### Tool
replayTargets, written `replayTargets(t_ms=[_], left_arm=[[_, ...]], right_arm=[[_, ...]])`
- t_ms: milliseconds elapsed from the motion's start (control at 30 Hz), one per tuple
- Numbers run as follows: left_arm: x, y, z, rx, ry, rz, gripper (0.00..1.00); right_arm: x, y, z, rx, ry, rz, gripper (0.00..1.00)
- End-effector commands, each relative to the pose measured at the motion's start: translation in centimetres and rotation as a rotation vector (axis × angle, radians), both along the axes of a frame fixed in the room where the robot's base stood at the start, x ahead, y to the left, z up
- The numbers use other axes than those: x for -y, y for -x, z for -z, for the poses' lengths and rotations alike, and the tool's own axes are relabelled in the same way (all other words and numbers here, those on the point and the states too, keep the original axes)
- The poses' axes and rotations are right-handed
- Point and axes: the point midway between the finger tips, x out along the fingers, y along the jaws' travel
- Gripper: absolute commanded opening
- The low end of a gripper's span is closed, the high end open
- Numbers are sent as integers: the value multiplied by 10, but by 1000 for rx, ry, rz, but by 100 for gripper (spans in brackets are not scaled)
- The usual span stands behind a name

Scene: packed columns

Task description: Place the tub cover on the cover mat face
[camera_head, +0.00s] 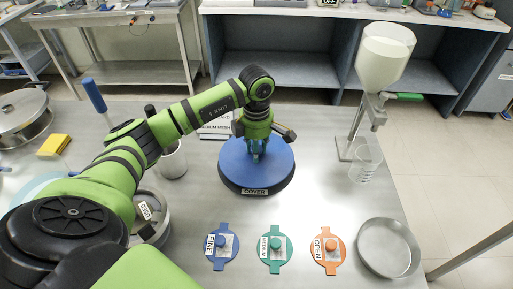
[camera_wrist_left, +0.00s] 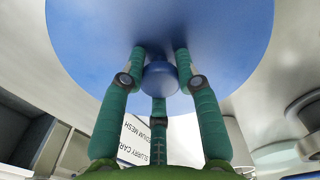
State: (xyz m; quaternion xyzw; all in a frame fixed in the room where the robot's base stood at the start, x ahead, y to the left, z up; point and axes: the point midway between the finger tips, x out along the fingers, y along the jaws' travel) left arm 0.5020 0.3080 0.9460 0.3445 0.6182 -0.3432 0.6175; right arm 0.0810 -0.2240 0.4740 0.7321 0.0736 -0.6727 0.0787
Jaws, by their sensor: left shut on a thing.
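The tub cover (camera_head: 235,165) is a wide blue disc with a blue knob in its middle. It lies flat over a dark round base with a COVER label, the cover mat (camera_head: 254,191); only the mat's front edge shows. I cannot tell whether the cover touches the mat all round. My left gripper (camera_head: 256,153) comes down from above onto the middle of the disc. In the left wrist view its green fingers are shut around the knob (camera_wrist_left: 160,78), with the disc (camera_wrist_left: 230,40) beyond it. My right gripper is not in view.
Blue (camera_head: 221,246), teal (camera_head: 274,247) and orange (camera_head: 327,245) paddles lie in front. A steel pan (camera_head: 388,248) is at right, near a hopper stand (camera_head: 355,135) and clear beaker (camera_head: 366,163). A printed card (camera_head: 215,131) stands behind the cover. A steel vessel (camera_head: 151,217) is left, partly behind my arm.

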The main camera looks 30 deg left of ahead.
Motion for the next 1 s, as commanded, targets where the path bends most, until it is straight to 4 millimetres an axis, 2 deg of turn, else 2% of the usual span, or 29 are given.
replayTargets(t_ms=[100, 500, 533, 567, 867, 1000], left_arm=[[0, 0, 9, 1, 1, -1, 0], [0, -1, 17, 3, 1, 0, 0], [0, 0, 15, 3, 1, 0, 44], [0, 0, 15, 3, 1, 0, 56], [0, 0, 15, 2, 1, 0, 56], [0, -1, 9, 3, 1, 0, 56]], right_arm=[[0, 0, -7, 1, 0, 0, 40], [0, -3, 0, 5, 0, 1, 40], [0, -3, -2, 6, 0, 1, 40], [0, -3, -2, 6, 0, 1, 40], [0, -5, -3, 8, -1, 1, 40], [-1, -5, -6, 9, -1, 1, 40]])
